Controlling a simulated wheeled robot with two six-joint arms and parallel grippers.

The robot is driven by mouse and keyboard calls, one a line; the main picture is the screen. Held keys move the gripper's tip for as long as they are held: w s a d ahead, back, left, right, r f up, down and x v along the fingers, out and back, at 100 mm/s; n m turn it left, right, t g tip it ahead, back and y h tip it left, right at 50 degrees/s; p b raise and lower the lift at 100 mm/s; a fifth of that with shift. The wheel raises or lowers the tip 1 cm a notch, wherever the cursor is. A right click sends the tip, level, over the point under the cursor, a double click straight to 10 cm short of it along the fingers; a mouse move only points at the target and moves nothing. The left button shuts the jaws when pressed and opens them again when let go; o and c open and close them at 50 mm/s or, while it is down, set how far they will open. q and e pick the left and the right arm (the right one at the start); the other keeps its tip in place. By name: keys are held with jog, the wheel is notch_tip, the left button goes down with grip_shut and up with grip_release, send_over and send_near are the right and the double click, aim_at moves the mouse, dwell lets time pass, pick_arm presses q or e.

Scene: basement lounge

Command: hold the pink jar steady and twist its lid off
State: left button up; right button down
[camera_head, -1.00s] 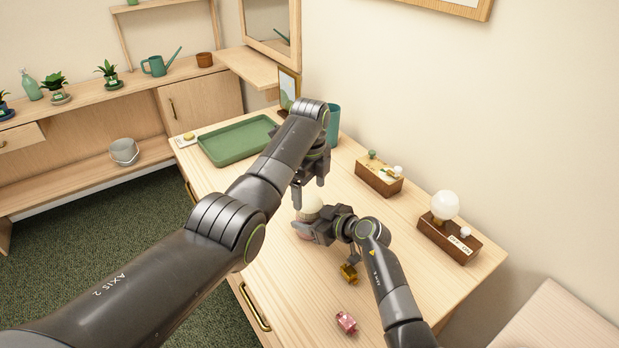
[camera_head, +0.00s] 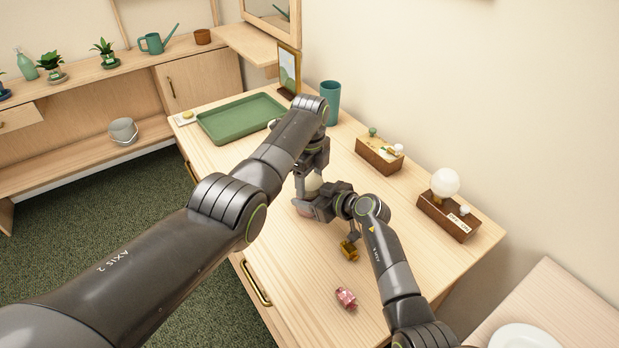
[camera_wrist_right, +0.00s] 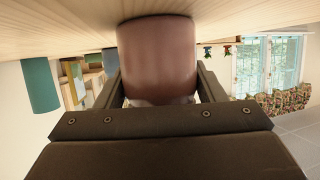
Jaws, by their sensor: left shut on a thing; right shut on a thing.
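The pink jar (camera_wrist_right: 158,55) fills the middle of the right wrist view, between the two fingers of my right gripper (camera_wrist_right: 160,85). In the head view only a small pinkish part of the jar shows beside my right gripper (camera_head: 308,206), which is shut on its body on the table. The pale cream lid (camera_head: 313,183) shows above it, partly hidden. My left gripper (camera_head: 309,182) points down from above with its fingers around the lid, shut on it. Whether the lid has turned cannot be seen.
The wooden table (camera_head: 285,250) holds a green tray (camera_head: 205,131), a teal cup (camera_head: 331,100), a picture frame (camera_head: 289,70) and two wooden blocks with knobs (camera_head: 378,158) and a bulb (camera_head: 435,215). A pink (camera_head: 346,298) and an amber (camera_head: 349,251) trinket lie near the right arm.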

pick_arm(q)
jog(key=n, duration=0.6)
jog(key=shift+n, duration=0.3)
